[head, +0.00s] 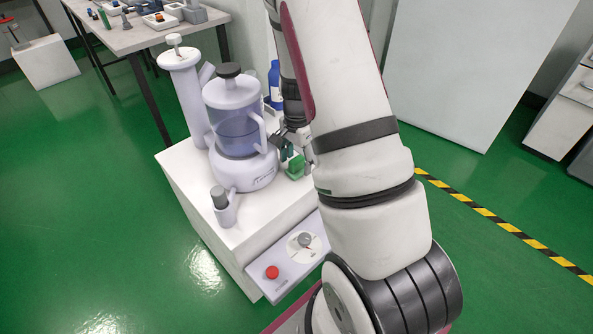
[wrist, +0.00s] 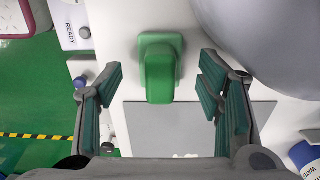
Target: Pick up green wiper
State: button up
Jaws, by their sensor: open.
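The green wiper (wrist: 159,75) stands on the white stand top (wrist: 117,20) and shows large in the wrist view, between my fingers and a little beyond their tips. In the head view the wiper (head: 296,169) is a small green block to the right of the blender-like jug, partly hidden by my arm. My gripper (wrist: 160,88) is open, with one green-padded finger on each side of the wiper and a gap on both sides. In the head view my gripper (head: 287,147) is just above and behind the wiper, partly hidden by my arm.
The jug appliance (head: 240,130) stands close beside my gripper; its rounded grey body (wrist: 265,35) fills the wrist view's upper right. A blue bottle (head: 275,84) stands behind. A control panel with a red button (head: 272,272) is at the stand's front. A grey plate (wrist: 200,125) lies below the wiper.

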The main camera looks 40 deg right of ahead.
notch_tip(320, 180, down, 2)
jog(key=shift+f, duration=0.1)
jog(key=c, duration=1.2)
jog(key=shift+r, duration=0.2)
jog(key=shift+r, duration=0.45)
jog(key=r+p, duration=0.2)
jog(key=r, duration=0.1)
jog(key=shift+s+a, duration=0.1)
jog(key=shift+s, duration=0.2)
jog(key=s+a, duration=0.1)
jog(key=s, duration=0.4)
jog(key=s+a+p, duration=0.1)
jog(key=s, duration=0.4)
jog(key=s+a+r, duration=0.1)
jog(key=s, duration=0.4)
